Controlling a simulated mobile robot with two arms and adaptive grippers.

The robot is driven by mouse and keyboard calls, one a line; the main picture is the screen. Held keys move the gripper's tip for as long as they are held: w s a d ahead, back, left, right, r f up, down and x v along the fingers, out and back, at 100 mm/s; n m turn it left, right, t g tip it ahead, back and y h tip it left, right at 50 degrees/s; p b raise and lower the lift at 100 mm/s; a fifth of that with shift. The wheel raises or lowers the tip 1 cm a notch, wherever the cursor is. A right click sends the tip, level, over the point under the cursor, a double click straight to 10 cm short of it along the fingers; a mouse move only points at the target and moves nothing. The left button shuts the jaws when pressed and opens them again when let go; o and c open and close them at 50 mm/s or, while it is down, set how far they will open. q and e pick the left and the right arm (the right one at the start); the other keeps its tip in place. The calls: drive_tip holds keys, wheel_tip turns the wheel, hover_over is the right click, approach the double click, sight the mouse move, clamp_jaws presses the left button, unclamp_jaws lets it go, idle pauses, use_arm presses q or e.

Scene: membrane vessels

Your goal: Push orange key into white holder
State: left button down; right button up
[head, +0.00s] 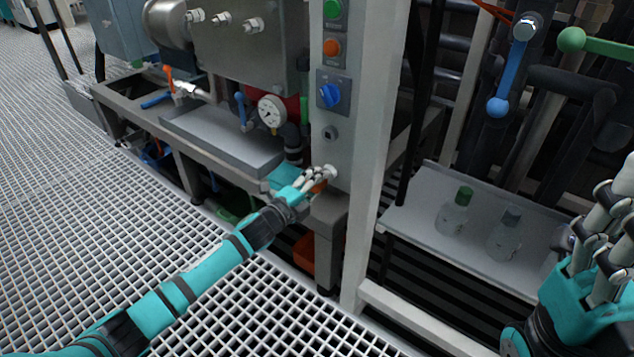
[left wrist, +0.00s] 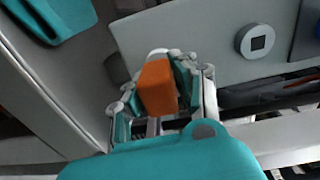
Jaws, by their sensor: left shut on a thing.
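My left gripper (head: 316,178) reaches to the lower part of the grey control post. Its fingers are shut on the orange key (left wrist: 158,88), a blocky orange piece between the fingertips in the left wrist view. In the head view only a little of the orange key (head: 319,187) shows under the fingers. A white rounded part (left wrist: 157,53), seemingly the white holder, peeks out just behind the key; in the head view it shows at the fingertips (head: 331,171). Whether key and holder touch is hidden. My right gripper (head: 603,235) is at the right edge, fingers apart, empty.
The grey post (head: 357,130) carries green and orange buttons, a blue rotary switch (head: 334,93) and a round square-holed fitting (left wrist: 257,42). A metal bench (head: 225,140) with a gauge stands left. A shelf (head: 420,215) with bottles stands right.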

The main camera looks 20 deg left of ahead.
use_arm(q)
drive_tip(key=shift+w+d, duration=0.15)
drive_tip(key=shift+w, duration=0.15)
drive_tip(key=shift+w, duration=0.25)
drive_tip(key=c, duration=1)
unclamp_jaws()
drive_tip(key=shift+s, duration=0.3)
drive_tip(key=v, duration=1.1)
drive_tip(key=shift+s, duration=0.25)
